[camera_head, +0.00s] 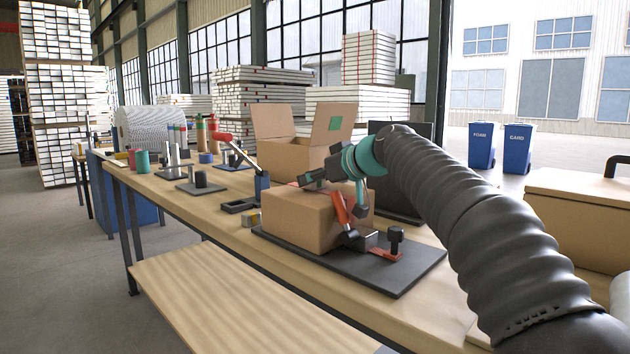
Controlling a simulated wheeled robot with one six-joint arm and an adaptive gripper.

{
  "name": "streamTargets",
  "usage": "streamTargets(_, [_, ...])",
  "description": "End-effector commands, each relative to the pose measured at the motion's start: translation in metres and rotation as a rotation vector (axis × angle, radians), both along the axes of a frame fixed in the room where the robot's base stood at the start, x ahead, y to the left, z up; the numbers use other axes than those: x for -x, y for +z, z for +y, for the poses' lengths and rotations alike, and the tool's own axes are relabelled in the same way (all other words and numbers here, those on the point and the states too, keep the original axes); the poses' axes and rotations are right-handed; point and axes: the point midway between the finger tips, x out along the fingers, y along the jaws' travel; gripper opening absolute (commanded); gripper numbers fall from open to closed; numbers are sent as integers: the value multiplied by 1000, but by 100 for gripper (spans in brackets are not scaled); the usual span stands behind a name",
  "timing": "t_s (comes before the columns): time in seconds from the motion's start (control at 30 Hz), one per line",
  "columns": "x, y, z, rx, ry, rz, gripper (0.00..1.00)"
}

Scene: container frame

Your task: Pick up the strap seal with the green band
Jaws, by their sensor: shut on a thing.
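My gripper (306,181) is at the top of a closed brown carton (300,218), near its back edge. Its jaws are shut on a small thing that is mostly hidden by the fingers. I take it for a strap seal, but I cannot make out its band or colour. The carton rests on a dark base plate (395,283) on the wooden workbench. No other strap seal can be told apart at this size.
An orange-handled clamp (342,208) and a black knob (396,236) stand at the carton's front right. An open carton (285,152) is behind. A dark tray (240,205) and blue holder (262,185) lie left. Bench space (200,210) at front left is clear.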

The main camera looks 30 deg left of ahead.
Motion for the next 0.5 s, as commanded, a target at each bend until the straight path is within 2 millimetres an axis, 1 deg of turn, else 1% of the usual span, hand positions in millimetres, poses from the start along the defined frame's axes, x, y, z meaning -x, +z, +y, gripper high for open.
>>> streamTargets(0.17, [0,15,0,-2,0,-2,8])
streamTargets(0.27, [0,31,0,-1,0,-3,8])
streamTargets(0.37, [0,52,0,-2,0,-4,8])
streamTargets(0.5, [-1,71,1,-1,1,-3,8])
